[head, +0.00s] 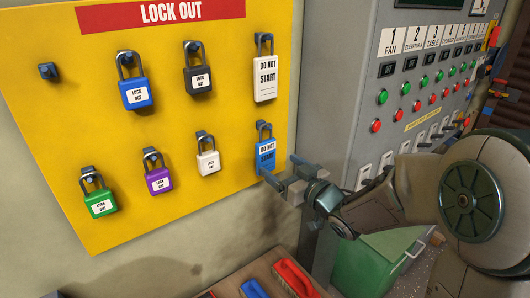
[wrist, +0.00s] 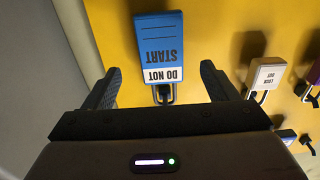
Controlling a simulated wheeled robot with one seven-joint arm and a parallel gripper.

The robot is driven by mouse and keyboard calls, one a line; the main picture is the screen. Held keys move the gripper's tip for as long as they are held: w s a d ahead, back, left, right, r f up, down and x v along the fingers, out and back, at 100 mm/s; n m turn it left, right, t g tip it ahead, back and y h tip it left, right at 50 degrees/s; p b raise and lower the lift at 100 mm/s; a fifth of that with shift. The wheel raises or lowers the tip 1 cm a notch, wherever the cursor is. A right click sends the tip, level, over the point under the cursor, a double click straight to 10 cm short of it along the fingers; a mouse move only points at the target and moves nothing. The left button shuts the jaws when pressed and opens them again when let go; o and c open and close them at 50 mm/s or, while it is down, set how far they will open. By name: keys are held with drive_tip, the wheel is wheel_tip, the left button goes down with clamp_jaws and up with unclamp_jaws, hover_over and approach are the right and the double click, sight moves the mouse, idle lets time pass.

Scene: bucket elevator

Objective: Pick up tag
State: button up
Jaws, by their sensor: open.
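The blue "DO NOT START" tag (head: 265,154) hangs from a hook at the lower right of the yellow lockout board (head: 215,122). In the wrist view the blue tag (wrist: 161,52) appears upside down, between and beyond my fingertips. My gripper (head: 282,176) is open at the tag's lower right in the head view; its open fingers also show in the wrist view (wrist: 157,85). A gap shows on both sides of the tag, and I see no finger gripping it. A white "DO NOT START" tag (head: 265,79) hangs above the blue one.
Blue (head: 136,93), black (head: 198,80), green (head: 100,203), purple (head: 159,181) and white (head: 208,162) padlocks hang to the left. A control panel (head: 425,90) with buttons stands at the right. A green bin (head: 375,262) and a table with red and blue items lie below.

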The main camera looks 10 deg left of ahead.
sight(268, 157)
drive_tip(key=p+x, duration=0.1)
drive_tip(key=x, duration=0.4)
drive_tip(key=shift+c, duration=0.3)
drive_tip(key=c, duration=1)
